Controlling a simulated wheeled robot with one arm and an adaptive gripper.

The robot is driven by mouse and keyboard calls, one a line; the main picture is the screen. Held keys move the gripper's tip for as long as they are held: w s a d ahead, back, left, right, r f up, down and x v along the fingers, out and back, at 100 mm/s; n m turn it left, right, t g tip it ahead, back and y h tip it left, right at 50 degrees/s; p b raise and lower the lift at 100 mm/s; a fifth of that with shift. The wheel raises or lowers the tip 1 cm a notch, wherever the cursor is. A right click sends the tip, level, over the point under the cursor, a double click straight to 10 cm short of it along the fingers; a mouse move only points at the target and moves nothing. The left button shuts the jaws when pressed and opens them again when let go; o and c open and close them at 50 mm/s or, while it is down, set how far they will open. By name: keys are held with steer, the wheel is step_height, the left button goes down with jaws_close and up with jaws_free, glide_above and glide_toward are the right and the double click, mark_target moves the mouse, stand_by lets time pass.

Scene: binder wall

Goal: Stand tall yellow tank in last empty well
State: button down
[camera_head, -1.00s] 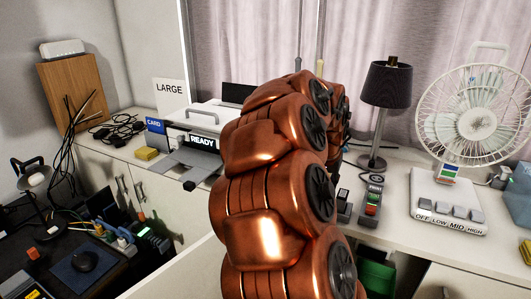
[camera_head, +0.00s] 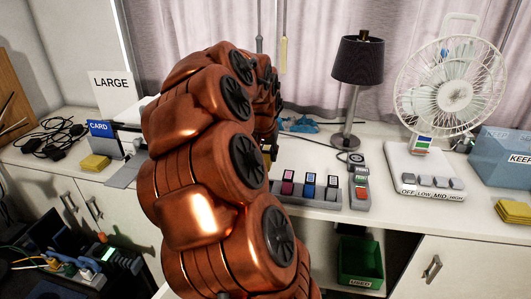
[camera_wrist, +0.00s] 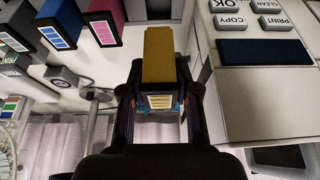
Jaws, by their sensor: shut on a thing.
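A tall yellow tank (camera_wrist: 159,55) with a striped label sits between the two fingers of my gripper (camera_wrist: 160,75) in the wrist view; the gripper is shut on it. In the head view my own copper arm hides the gripper and most of what it holds. A grey tank rack (camera_head: 318,202) stands on the counter just right of my arm, its left end hidden. It holds a magenta tank (camera_head: 288,184), a blue tank (camera_head: 310,185) and a black tank (camera_head: 332,188). The tanks appear left of my gripper in the wrist view.
A printer panel (camera_wrist: 261,49) with buttons is close on the right in the wrist view. A green bin (camera_head: 361,262) is below the counter.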

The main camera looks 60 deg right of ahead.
mark_target(263, 155)
steer(key=shift+a, duration=0.1)
steer(key=shift+a+f, duration=0.1)
steer(key=shift+f+b, duration=1.2)
steer(key=shift+f, duration=1.6)
steer(key=shift+f+b, duration=0.35)
steer(key=shift+f, duration=1.1)
steer(key=c, duration=0.8)
jaws_free()
steer(key=shift+o, duration=0.2)
steer(key=shift+r, duration=0.1)
steer(key=v, duration=1.1)
steer(key=shift+s+a+r, duration=0.1)
steer(key=shift+a+r, duration=0.05)
steer(key=shift+r, duration=0.2)
steer(key=shift+a, duration=0.1)
